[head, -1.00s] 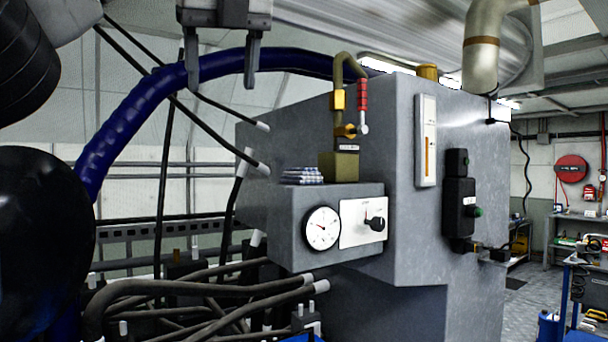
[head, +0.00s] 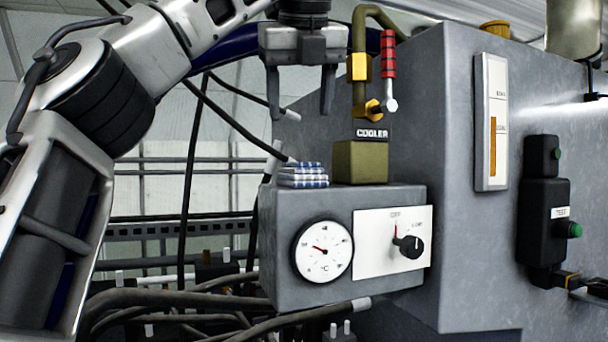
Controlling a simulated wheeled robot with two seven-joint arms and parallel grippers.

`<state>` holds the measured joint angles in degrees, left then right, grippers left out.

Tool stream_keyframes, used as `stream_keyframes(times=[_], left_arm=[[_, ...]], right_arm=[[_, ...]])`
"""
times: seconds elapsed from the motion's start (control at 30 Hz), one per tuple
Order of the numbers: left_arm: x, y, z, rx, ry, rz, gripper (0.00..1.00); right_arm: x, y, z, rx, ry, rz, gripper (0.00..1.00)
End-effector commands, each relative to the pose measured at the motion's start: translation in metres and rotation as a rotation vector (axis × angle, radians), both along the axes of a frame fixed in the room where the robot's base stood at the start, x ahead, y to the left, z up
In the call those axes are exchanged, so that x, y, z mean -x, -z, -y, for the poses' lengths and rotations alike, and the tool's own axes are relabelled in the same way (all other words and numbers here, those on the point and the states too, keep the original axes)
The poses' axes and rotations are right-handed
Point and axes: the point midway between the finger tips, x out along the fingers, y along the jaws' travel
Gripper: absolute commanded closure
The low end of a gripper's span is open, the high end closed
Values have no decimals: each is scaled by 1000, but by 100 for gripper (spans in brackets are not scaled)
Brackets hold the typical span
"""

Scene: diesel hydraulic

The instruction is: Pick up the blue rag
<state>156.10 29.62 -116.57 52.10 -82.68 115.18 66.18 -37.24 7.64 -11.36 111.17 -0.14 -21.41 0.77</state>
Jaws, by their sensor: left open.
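The blue rag (head: 303,176) is a small folded stack with blue and white checks. It lies on top of the grey box ledge (head: 340,199), near its left end. My left gripper (head: 301,112) points down above the rag, open and empty, with a clear gap between its fingertips and the cloth. The rag is in full view below the fingers. My right gripper does not show.
An olive block labelled COOLER (head: 360,162) stands just right of the rag. Above it are a bent pipe and a red-handled valve (head: 388,55), close to my gripper's right side. A gauge (head: 322,250) and selector knob (head: 408,246) sit on the box front. Black hoses (head: 170,296) run below left.

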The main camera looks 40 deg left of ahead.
Motion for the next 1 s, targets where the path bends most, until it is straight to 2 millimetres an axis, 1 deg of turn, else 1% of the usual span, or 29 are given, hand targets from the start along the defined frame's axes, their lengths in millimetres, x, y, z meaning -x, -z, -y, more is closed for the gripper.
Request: stream_keyframes(times=[0.03, 0.2, 0.3, 0.47, 0.7, 0.8, 1.0], left_arm=[[-5, 13, -6, 3, 3, -4, 39], [-17, 39, -17, 1, 2, -3, 39], [-21, 47, -21, 1, 0, -1, 39], [-25, 55, -25, 0, -1, -1, 39], [-37, 84, -40, 1, 1, -4, 39], [-41, 92, -44, 0, 0, -2, 39], [-42, 94, -45, -1, -1, 1, 39]], right_arm=[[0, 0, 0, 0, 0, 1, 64], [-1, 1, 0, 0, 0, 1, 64], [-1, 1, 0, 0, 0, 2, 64], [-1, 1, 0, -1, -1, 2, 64], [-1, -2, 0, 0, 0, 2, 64], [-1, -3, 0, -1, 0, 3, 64], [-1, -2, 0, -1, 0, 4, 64]])
